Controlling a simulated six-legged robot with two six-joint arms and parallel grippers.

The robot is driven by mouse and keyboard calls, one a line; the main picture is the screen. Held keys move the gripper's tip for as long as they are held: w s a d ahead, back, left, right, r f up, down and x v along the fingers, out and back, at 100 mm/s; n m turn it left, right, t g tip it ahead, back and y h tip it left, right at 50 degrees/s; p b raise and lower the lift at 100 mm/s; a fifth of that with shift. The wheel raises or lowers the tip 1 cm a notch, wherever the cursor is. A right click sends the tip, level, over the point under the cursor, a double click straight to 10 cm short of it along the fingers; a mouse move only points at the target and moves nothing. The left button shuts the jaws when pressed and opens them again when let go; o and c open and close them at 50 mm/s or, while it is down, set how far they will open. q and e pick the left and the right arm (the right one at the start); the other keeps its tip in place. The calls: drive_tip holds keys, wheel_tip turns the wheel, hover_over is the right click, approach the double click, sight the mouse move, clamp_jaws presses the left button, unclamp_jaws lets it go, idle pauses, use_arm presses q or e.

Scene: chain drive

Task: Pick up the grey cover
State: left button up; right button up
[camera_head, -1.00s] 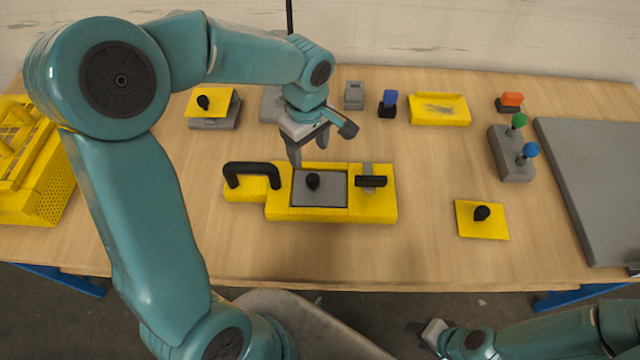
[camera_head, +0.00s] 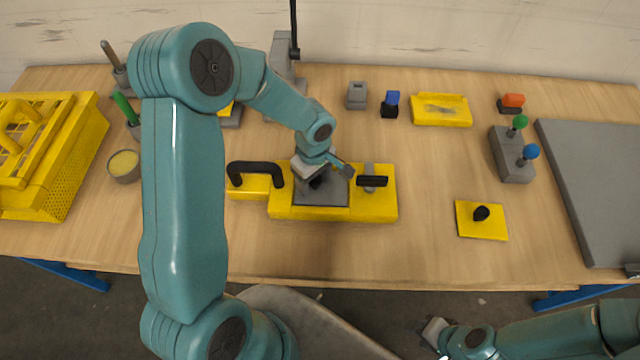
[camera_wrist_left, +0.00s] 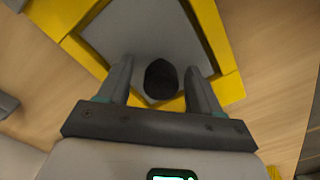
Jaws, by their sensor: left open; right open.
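The grey cover (camera_head: 322,193) lies flat in the yellow housing (camera_head: 375,207) in the middle of the table. In the left wrist view the grey cover (camera_wrist_left: 140,35) has a black knob (camera_wrist_left: 161,79) standing on it. My left gripper (camera_head: 316,181) is over the cover, pointing down, and hides part of it in the head view. In the left wrist view my left gripper (camera_wrist_left: 160,85) is open, with one finger on each side of the knob. My right gripper (camera_head: 436,332) is off the table's front edge, open and empty.
A black handle (camera_head: 255,167) stands left of the cover, and a black-topped clamp (camera_head: 371,181) right of it. A yellow plate with a knob (camera_head: 481,219) lies to the front right. A yellow crate (camera_head: 60,165) is at far left.

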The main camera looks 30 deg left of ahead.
use_arm(q)
drive_tip(key=shift+c, duration=0.4)
clamp_jaws()
drive_tip(key=shift+r, duration=0.1)
